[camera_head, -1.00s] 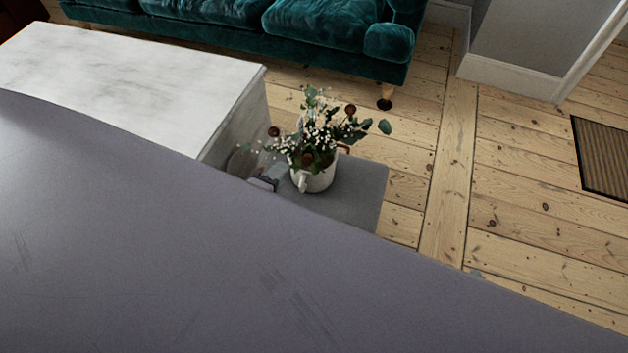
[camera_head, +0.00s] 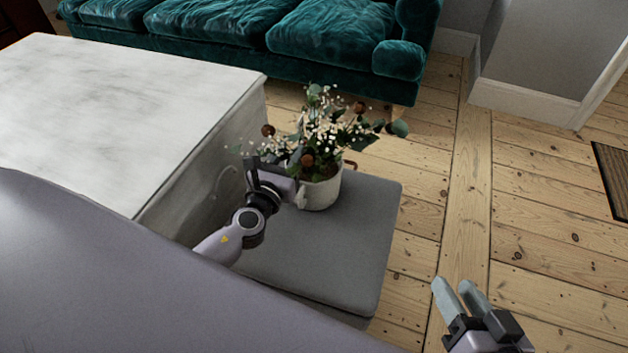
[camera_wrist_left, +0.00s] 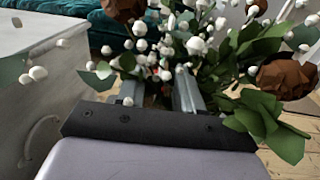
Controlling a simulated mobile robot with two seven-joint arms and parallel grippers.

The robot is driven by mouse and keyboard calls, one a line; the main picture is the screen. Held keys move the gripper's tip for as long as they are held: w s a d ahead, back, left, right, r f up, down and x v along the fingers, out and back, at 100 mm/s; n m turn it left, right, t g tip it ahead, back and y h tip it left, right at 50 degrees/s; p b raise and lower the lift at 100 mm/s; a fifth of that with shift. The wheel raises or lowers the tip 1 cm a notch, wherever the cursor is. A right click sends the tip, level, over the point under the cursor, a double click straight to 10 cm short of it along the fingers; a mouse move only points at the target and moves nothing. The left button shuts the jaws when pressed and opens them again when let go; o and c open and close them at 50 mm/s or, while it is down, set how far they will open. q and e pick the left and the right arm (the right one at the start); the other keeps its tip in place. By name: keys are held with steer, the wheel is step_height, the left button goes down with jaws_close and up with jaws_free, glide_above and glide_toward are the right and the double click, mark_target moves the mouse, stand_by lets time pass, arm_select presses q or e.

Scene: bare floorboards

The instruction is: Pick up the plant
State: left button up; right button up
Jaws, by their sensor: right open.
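The plant (camera_head: 330,140) is a bunch of white blossoms, green leaves and brown round heads in a whitish pot (camera_head: 320,192). It stands upright on a grey cushioned seat (camera_head: 330,255). My left gripper (camera_head: 278,178) is at the left side of the plant, close to the pot and under the flowers. In the left wrist view its two fingers (camera_wrist_left: 160,92) are apart, with blossoms and leaves over and around them; their tips are partly hidden. The pot cannot be made out there. My right gripper (camera_head: 455,295) is open and empty above the floor, right of the seat.
A whitish marble-look block (camera_head: 110,110) stands just left of the seat, close to my left arm. A teal velvet sofa (camera_head: 330,40) is behind. Bare floorboards (camera_head: 530,220) lie free to the right, with a brown mat (camera_head: 612,180) at the edge.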

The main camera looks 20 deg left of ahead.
mark_target(298, 139)
arm_select(q)
steer(key=w, duration=0.5)
steer(key=shift+r+b, duration=0.2)
steer(key=shift+b, duration=0.15)
jaws_close()
stand_by(1.0)
steer(key=shift+r, duration=0.25)
